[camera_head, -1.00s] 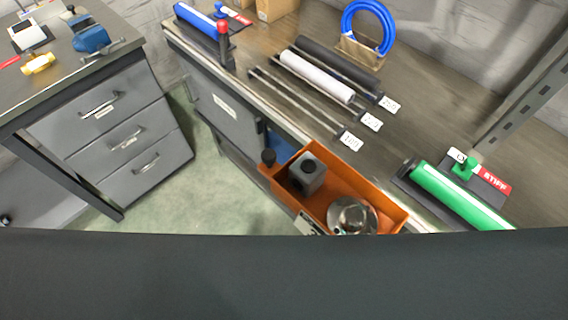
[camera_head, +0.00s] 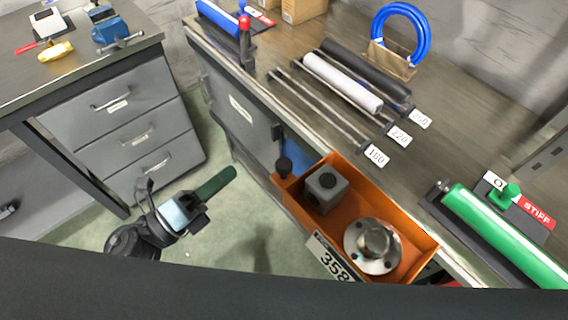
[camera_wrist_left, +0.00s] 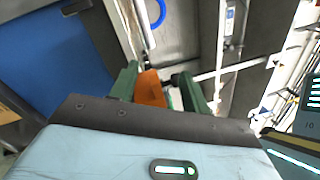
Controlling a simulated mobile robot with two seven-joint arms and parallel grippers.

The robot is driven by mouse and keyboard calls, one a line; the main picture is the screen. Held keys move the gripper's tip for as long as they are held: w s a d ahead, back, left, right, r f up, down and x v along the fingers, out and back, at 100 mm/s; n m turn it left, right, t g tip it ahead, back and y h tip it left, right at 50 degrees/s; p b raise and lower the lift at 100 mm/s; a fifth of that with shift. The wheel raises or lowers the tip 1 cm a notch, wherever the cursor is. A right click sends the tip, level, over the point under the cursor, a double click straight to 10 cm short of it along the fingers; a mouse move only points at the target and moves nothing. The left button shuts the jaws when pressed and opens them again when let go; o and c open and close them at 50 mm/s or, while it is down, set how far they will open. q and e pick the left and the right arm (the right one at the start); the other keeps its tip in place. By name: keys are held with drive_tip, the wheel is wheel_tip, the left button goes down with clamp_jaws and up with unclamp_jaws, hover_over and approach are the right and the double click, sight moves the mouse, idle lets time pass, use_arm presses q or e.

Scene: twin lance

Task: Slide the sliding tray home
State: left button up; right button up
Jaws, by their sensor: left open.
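The orange sliding tray (camera_head: 405,213) sticks out past the front edge of the workbench in the head view. It has a black knob (camera_head: 284,165) at its left corner. A grey block with a round hole (camera_head: 326,188) and a round metal flanged part (camera_head: 372,245) sit in it. A plate reading 358 (camera_head: 333,261) is on its near side. My left gripper (camera_head: 222,179) is left of the tray, apart from it, over the floor. In the left wrist view its green fingers (camera_wrist_left: 157,80) are open, with the orange tray (camera_wrist_left: 150,90) showing beyond them. My right gripper is out of view.
The workbench (camera_head: 300,150) carries rods, a white roller (camera_head: 342,82), a blue ring (camera_head: 372,12) and a green cylinder (camera_head: 500,232). A grey drawer cabinet (camera_head: 120,115) stands at left. Open floor (camera_head: 185,165) lies between cabinet and bench.

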sight(283, 163)
use_arm(q)
drive_tip(key=d+r+m+g+h, duration=0.1)
drive_tip(key=m+g, duration=0.1)
drive_tip(key=m, duration=0.4)
drive_tip(key=d+r+m+g+h+b, duration=0.1)
drive_tip(key=m+g, duration=0.2)
drive_tip(key=m, duration=0.3)
drive_tip(key=s+d+r+m+g, duration=0.1)
drive_tip(key=m+g, duration=0.2)
drive_tip(key=m, duration=0.2)
drive_tip(key=shift+d+r+m+h, duration=0.15)
drive_tip(key=shift+r+m+h, duration=0.05)
drive_tip(key=shift+m+h, duration=0.2)
drive_tip(key=shift+d, duration=0.1)
drive_tip(key=p+x, duration=0.2)
drive_tip(key=x, duration=0.4)
drive_tip(key=shift+w+d+r, duration=0.1)
drive_tip(key=shift+d+r, duration=0.05)
drive_tip(key=shift+d, duration=0.1)
drive_tip(key=shift+w+d, duration=0.15)
drive_tip(key=shift+d, duration=0.35)
